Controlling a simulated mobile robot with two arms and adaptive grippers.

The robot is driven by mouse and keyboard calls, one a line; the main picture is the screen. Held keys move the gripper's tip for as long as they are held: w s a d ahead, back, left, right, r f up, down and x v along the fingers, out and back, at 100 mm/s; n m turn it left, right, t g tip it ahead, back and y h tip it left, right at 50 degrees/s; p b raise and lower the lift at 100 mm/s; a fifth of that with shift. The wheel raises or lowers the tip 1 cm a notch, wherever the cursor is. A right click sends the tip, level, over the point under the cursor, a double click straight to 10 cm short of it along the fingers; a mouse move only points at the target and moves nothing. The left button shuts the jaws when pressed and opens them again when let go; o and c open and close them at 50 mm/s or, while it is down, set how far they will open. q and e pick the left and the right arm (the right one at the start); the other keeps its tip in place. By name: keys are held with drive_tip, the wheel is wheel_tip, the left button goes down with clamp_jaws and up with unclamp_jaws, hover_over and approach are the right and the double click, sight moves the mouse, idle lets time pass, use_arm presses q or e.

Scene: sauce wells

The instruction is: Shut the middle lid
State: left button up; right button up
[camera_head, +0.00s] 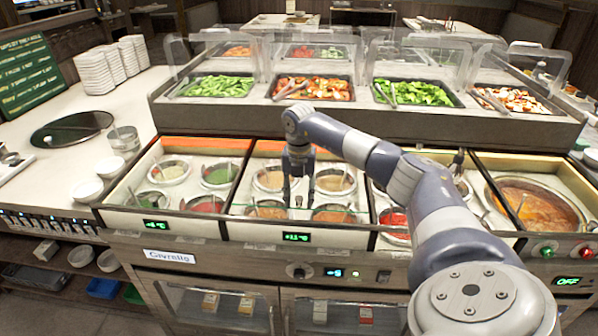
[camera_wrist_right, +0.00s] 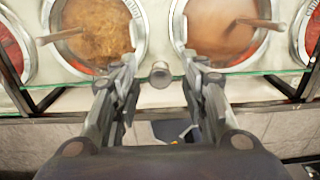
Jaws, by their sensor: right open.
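The middle well (camera_head: 322,156) holds several round sauce pots under the right arm. A clear lid's thin green glass edge (camera_wrist_right: 262,72) crosses the right wrist view in front of two sauce pots. A small round knob (camera_wrist_right: 160,75) shows at this edge. How far the middle lid is tilted I cannot tell. My right gripper (camera_head: 299,190) points down over the middle well. In the wrist view its open fingers (camera_wrist_right: 160,62) stand on either side of the knob, with gaps visible. My left gripper is not in view.
Sauce pots (camera_head: 220,175) fill the left well. A large soup pot (camera_head: 540,205) stands at the right. Salad trays (camera_head: 415,92) under clear guards line the back. White plate stacks (camera_head: 95,72) stand on the left counter, beside bowls.

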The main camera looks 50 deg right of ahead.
wheel_tip(320, 180, up, 12)
idle(0.5)
